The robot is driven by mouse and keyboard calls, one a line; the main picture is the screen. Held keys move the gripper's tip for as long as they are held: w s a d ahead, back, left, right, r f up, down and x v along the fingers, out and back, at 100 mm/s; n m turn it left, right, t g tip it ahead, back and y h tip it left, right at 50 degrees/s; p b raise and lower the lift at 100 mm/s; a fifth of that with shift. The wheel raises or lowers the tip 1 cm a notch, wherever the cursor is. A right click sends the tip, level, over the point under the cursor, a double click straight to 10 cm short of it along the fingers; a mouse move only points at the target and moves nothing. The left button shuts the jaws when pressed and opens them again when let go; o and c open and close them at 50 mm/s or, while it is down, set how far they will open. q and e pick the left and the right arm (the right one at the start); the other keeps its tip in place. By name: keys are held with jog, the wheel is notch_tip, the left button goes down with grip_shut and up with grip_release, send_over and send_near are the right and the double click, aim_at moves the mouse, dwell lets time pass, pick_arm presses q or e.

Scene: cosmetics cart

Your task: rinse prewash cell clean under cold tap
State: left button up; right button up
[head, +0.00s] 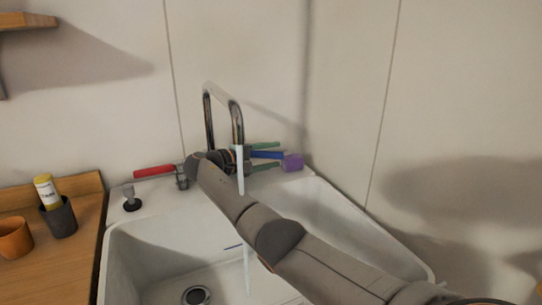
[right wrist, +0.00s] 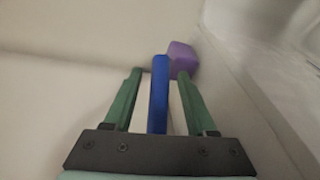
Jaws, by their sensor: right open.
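The chrome tap (head: 237,112) arches over the white sink, and a pale stream of water (head: 247,272) falls from it, partly hidden by my right arm. The blue cold-tap lever (head: 266,154) points right from behind the spout. My right gripper (head: 277,155) is open, with its green fingers on either side of the lever. In the right wrist view the blue lever (right wrist: 160,95) lies between the fingers with gaps on both sides. I cannot pick out the prewash cell for certain. My left gripper is not in view.
A purple block (head: 292,162) sits just beyond the fingertips, near the wall corner. A red lever (head: 154,171) points left. The sink basin (head: 180,238) has a drain at the bottom. A wooden counter (head: 88,235) at left holds a dark cup (head: 60,219) and an orange cup (head: 14,240).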

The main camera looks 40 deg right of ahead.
jog(key=a, duration=0.4)
jog(key=a+r, duration=0.1)
jog(key=a, duration=0.3)
jog(key=w+a+r, duration=0.1)
jog(key=a, duration=0.3)
jog(key=shift+a, duration=0.1)
